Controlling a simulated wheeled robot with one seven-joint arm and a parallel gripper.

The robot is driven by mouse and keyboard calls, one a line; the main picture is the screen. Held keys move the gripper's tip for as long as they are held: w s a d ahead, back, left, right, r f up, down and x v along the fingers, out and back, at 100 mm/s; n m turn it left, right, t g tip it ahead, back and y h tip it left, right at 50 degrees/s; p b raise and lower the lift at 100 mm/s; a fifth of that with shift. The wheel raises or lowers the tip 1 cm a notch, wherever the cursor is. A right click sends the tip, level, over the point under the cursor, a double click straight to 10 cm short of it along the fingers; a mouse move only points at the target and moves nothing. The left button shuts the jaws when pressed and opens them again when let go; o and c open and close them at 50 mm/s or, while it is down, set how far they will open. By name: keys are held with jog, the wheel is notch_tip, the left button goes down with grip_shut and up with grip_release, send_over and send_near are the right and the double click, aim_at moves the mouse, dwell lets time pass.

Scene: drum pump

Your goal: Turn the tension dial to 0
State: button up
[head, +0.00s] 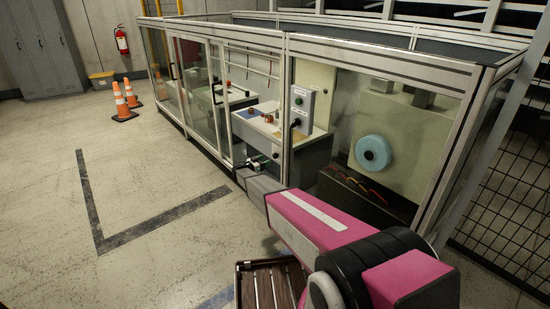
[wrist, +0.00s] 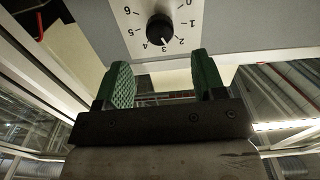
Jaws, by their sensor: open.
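The tension dial (wrist: 159,28) is a round black knob on a white scale plate (wrist: 136,4) at the top of the wrist view. The scale numbers run from 0 at right round the bottom to 6 at left. The dial's white mark points down, close to the 3. My gripper (wrist: 158,61) is open, with one green-padded finger on each side below the dial. Nothing is between the fingers, and they appear apart from the knob. In the head view my gripper (head: 260,163) is small, at the enclosure's front opening; I cannot make out the dial's scale there.
A framed, glazed enclosure (head: 378,60) surrounds the work area. Inside are a grey control box (head: 302,104) and a pale blue roll (head: 373,153). Frame posts stand close to my arm. Orange cones (head: 122,104) stand at left; the floor (head: 160,165) before the enclosure is clear.

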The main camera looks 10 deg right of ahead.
aim_at(274, 156)
jog(key=x, duration=0.7)
jog(key=shift+w+d, duration=0.2)
jog(key=shift+d, duration=0.05)
jog(key=c, duration=0.9)
